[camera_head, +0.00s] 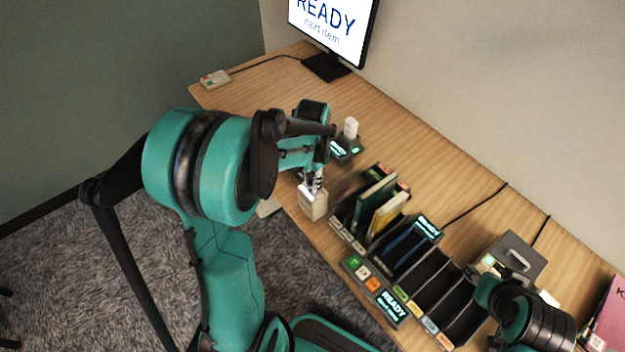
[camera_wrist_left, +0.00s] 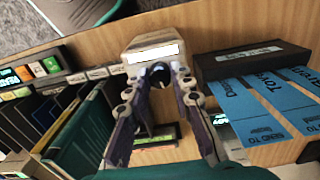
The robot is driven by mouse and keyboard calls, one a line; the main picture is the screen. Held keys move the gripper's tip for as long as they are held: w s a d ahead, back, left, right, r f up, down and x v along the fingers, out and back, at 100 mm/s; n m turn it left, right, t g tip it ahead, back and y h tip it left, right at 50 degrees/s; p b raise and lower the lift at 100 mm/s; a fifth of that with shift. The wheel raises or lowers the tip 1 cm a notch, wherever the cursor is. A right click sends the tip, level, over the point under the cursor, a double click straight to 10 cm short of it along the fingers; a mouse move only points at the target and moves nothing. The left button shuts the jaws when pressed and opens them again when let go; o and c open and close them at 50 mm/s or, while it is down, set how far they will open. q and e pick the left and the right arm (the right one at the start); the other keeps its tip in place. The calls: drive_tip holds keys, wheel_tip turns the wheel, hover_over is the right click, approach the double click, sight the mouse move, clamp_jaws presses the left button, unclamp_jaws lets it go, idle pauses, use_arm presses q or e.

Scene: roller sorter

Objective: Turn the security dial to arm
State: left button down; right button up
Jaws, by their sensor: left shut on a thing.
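The security dial is probably the pale box (camera_head: 313,206) at the table's front edge, just left of the sorter. In the left wrist view this box (camera_wrist_left: 152,40) has a white label strip and a dark round knob (camera_wrist_left: 158,73) on its face. My left gripper (camera_head: 314,184) points down at the box. In the left wrist view its fingertips (camera_wrist_left: 165,72) are closed in on both sides of the knob. The knob's pointer and any arm marking are too small to read. Part of my right arm shows at the lower right; its fingers cannot be made out.
A sorter (camera_head: 414,262) with dark slots, books and small labels stands right of the box. A button panel (camera_head: 373,287) reads READY. Blue paper strips (camera_wrist_left: 245,108) hang from a black device (camera_wrist_left: 252,62). A monitor (camera_head: 335,28) stands at the back.

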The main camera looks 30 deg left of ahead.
use_arm(q)
drive_tip(key=shift+m, duration=0.8)
drive_tip(key=c, duration=1.3)
unclamp_jaws()
drive_tip(key=shift+r, duration=0.1)
wheel_tip(320, 180, up, 12)
drive_tip(key=shift+f, duration=0.1)
drive_tip(key=shift+s+d, duration=0.1)
